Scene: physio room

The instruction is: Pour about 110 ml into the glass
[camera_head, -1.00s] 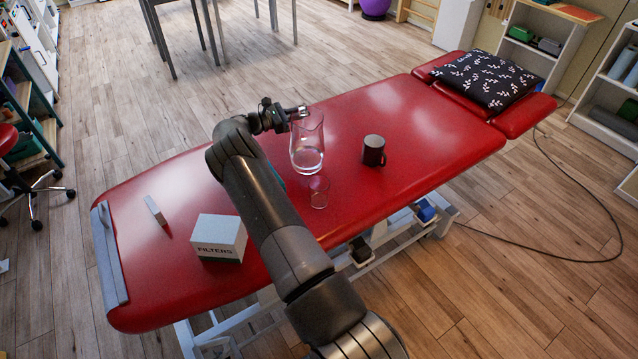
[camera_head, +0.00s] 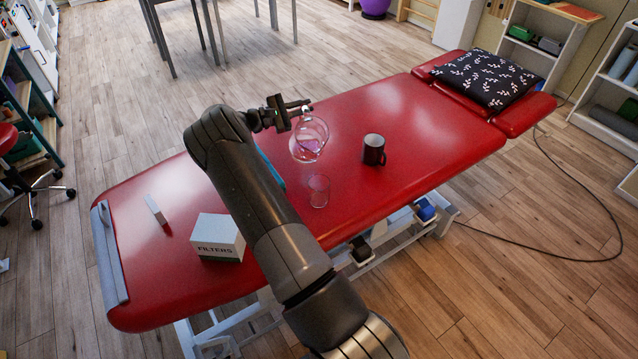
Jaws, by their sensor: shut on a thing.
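A clear glass jug (camera_head: 308,139) is in my gripper (camera_head: 297,107), which is shut on it near the top. The jug is tilted and held above the red treatment table, with some clear liquid visible inside. A small clear glass (camera_head: 319,190) stands upright on the table, below and slightly right of the jug in the picture. I cannot make out any liquid in the glass or a stream between the two. My arm passes on the left of both.
A black mug (camera_head: 373,150) stands right of the jug on the red table (camera_head: 400,120). A white filters box (camera_head: 218,238) and a small pale block (camera_head: 155,210) lie left of my arm. A patterned pillow (camera_head: 487,80) lies at the far end. A blue item is partly hidden behind my arm.

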